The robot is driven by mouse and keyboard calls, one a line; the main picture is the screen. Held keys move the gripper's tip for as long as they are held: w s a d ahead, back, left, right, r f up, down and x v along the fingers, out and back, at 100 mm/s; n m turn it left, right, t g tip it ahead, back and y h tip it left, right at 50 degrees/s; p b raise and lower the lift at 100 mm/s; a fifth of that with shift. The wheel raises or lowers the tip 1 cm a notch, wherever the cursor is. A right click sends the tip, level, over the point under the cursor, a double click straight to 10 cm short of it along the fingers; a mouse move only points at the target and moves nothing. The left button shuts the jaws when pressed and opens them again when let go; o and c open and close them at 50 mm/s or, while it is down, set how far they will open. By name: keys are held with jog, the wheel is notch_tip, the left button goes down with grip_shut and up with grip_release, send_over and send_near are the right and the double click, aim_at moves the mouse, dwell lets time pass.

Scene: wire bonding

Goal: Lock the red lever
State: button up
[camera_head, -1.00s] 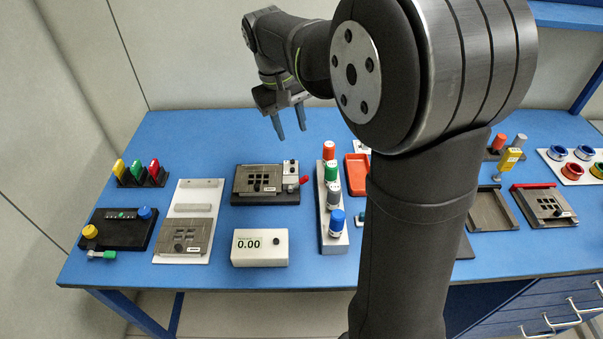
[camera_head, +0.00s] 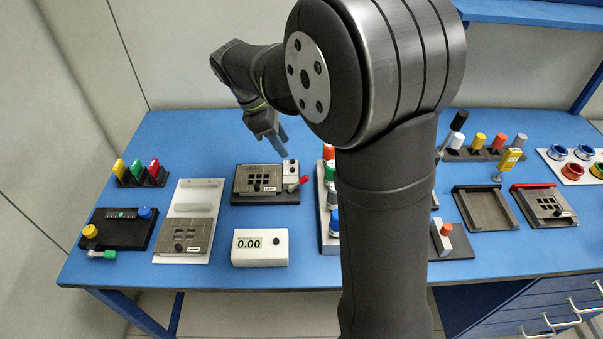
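The red lever (camera_head: 304,180) is a small handle at the right side of a clamp fixture (camera_head: 258,180). The fixture is a dark base bearing a grey plate with square openings, and a light block stands at its right end beside the lever. My gripper (camera_head: 282,142) hangs above and behind the fixture, fingers pointing down, close to the light block in the picture but apparently not touching the lever. The fingers overlap from this side, so their opening cannot be made out. I see nothing held between them.
A white meter (camera_head: 260,248) reading 0.00 stands in front of the fixture. A white rack (camera_head: 330,243) with coloured-capped bottles stands right of it, partly hidden by my arm. A white board (camera_head: 198,195) with another grey plate lies left. Blue table shows between these things.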

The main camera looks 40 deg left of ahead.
aim_at(304, 177)
jog(key=x, duration=1.2)
jog(key=shift+w+f, duration=0.1)
jog(key=shift+f, duration=0.15)
grip_shut()
jog(key=shift+d, duration=0.15)
